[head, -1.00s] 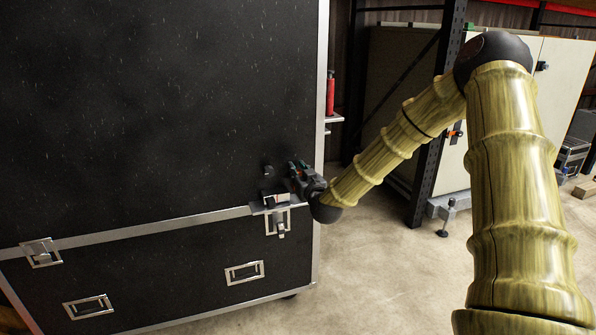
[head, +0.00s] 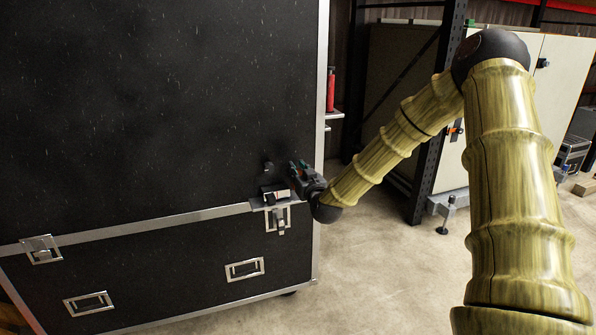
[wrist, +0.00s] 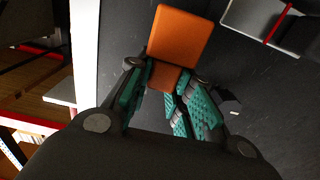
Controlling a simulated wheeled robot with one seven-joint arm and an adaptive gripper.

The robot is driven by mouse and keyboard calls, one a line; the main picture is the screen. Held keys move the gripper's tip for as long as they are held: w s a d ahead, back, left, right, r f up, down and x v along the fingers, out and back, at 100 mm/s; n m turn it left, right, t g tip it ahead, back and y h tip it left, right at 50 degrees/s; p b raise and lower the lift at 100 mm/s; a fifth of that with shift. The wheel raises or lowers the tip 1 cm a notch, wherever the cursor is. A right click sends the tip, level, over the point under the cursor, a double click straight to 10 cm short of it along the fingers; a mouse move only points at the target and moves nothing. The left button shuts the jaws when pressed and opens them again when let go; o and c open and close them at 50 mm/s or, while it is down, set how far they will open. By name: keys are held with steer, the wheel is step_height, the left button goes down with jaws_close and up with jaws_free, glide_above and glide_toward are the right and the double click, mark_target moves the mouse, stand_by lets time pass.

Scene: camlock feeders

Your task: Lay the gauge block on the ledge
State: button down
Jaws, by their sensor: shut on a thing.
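In the wrist view, an orange block (wrist: 179,37), which I take for the gauge block, sits between the teal-padded fingers of my gripper (wrist: 163,88). My gripper is shut on it and holds it at the fingertips. A pale ledge with a red line (wrist: 252,19) is at the top right of the wrist view, apart from the block. In the head view, my gripper (head: 299,170) is close to the case front, just above and right of the small ledge (head: 274,191). I cannot make out the block in the head view.
A large black case (head: 160,120) with metal edging and latches fills the left. A dark knob (head: 268,167) stands out from its front near my gripper. A dark rack post (head: 436,130) and pale cabinets (head: 500,110) stand on the right. The floor between is clear.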

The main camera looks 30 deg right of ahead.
steer(key=shift+f, duration=0.1)
stand_by(0.3)
steer(key=shift+f+b, duration=0.8)
steer(key=shift+f, duration=0.6)
steer(key=shift+f, duration=0.35)
steer(key=c, duration=1.2)
jaws_free()
steer(key=v, duration=1.2)
